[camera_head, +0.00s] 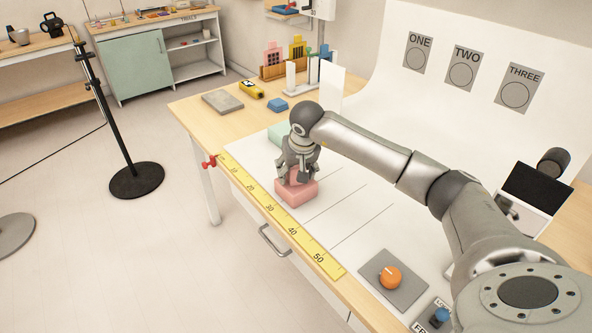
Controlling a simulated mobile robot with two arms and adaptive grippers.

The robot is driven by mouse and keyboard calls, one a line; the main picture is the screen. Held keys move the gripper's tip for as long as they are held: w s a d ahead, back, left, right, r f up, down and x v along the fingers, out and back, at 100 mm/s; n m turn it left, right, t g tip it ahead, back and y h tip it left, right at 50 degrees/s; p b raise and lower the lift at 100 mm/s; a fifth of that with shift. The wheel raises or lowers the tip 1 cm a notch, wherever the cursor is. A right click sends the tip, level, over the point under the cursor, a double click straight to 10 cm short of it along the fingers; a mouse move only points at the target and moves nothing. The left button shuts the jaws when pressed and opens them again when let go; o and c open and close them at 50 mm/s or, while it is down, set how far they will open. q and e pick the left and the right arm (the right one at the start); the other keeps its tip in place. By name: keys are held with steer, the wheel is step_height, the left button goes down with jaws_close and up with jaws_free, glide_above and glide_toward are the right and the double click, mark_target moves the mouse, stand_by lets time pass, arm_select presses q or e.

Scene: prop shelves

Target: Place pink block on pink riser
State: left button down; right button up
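The pink riser (296,195) stands on the white sheet near the left end of the yellow ruler. My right gripper (296,180) points down right over the riser, with its fingertips low at the riser's top. A bit of pink shows between the fingers. It may be the pink block, but the fingers cover most of it and its edges cannot be told from the riser. Whether the fingers press on it cannot be seen. My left gripper is not in view.
A mint-green block (278,132) sits just behind my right gripper. A yellow ruler (282,222) runs along the table's front edge. An orange knob (390,277) on a grey plate is at the lower right.

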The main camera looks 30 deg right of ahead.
steer(key=shift+r, duration=0.1)
steer(key=shift+r, duration=0.2)
steer(key=v, duration=1.1)
steer(key=shift+s+r+b, duration=0.25)
steer(key=shift+r+b, duration=0.05)
